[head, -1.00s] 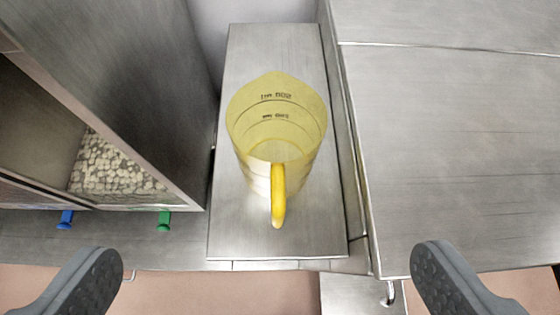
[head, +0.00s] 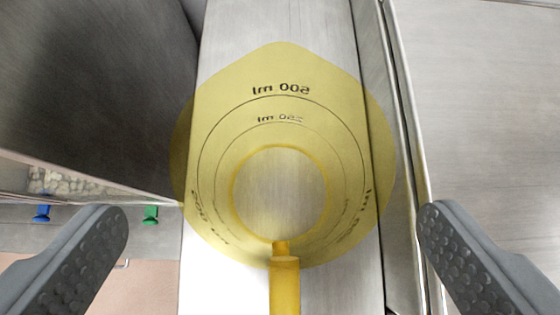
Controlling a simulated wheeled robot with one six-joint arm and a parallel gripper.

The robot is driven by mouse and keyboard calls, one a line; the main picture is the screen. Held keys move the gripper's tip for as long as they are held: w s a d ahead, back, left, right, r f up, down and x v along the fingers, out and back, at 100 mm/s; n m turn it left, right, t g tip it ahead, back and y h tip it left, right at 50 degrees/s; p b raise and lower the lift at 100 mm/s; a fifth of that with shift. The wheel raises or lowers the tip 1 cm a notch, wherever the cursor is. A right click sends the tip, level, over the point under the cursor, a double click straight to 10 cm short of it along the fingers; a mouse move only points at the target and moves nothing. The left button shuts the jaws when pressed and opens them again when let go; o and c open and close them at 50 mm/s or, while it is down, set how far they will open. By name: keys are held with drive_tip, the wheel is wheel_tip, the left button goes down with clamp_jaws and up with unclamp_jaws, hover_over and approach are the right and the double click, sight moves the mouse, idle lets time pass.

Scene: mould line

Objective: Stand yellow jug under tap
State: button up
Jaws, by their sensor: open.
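The yellow jug (head: 283,108) is see-through, with measuring marks on its wall. It stands upright on a narrow metal ledge (head: 345,30), seen from above, with its handle (head: 285,285) toward the bottom of the view. My gripper (head: 272,225) is open. One finger is on each side of the jug, both clearly apart from it in the picture. The jug is empty as far as I can see. I cannot make out a tap spout for certain; small blue (head: 41,213) and green (head: 151,215) levers show at the left.
A tall metal cabinet (head: 95,90) stands close on the left, with pale lumpy contents behind its lower opening. A raised metal rim (head: 405,150) and a wide, bare metal worktop (head: 480,100) lie on the right. Reddish floor shows at lower left.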

sight(279, 94)
drive_tip(key=shift+d+x, duration=0.2)
drive_tip(key=shift+x, duration=2.75)
drive_tip(key=shift+r, duration=0.15)
drive_tip(key=c, duration=1.3)
